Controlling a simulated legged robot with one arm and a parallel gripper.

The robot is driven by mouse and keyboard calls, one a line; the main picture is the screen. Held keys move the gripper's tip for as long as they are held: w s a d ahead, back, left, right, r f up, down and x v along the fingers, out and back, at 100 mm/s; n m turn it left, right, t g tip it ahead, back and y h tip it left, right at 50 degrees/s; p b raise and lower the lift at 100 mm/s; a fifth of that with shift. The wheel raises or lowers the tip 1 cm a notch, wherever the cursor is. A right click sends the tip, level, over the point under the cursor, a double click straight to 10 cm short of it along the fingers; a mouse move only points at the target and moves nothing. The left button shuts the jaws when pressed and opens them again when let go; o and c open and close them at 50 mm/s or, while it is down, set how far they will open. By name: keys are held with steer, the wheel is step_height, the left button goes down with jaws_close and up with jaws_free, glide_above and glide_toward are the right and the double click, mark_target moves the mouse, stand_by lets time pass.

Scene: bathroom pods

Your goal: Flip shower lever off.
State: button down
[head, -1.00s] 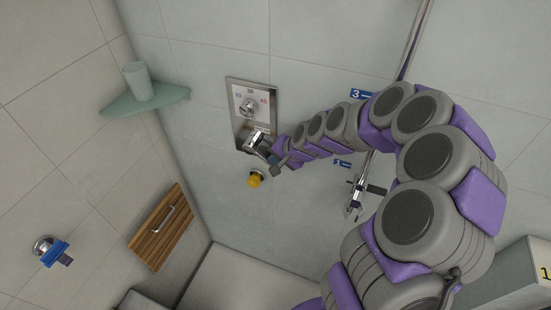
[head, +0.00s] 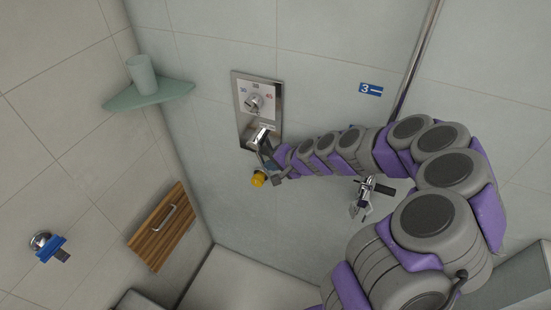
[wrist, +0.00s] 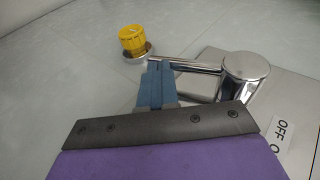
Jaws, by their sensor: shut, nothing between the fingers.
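The chrome shower lever (head: 258,137) is mounted at the lower end of a metal wall panel (head: 243,108). In the wrist view the lever (wrist: 246,67) shows a round hub with a thin rod reaching left. My gripper (head: 268,153) is at the lever, its blue fingers shut with nothing between them. In the wrist view the gripper (wrist: 156,72) has its fingertips right by the outer end of the rod, seeming to touch it. The lever's far side is partly hidden by my gripper.
A yellow knob (wrist: 133,41) is on the wall just beyond my fingertips; it also shows in the head view (head: 258,179). A corner shelf (head: 150,92) with a cup (head: 141,73) is at left. A shower fitting (head: 364,200) is at right.

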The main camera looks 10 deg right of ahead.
steer(key=shift+w+a+f, duration=0.75)
steer(key=shift+a+f, duration=0.1)
steer(key=shift+a, duration=0.2)
steer(key=shift+d, duration=0.1)
steer(key=p+v, duration=0.2)
steer(key=v, duration=1.5)
steer(key=shift+r, duration=0.15)
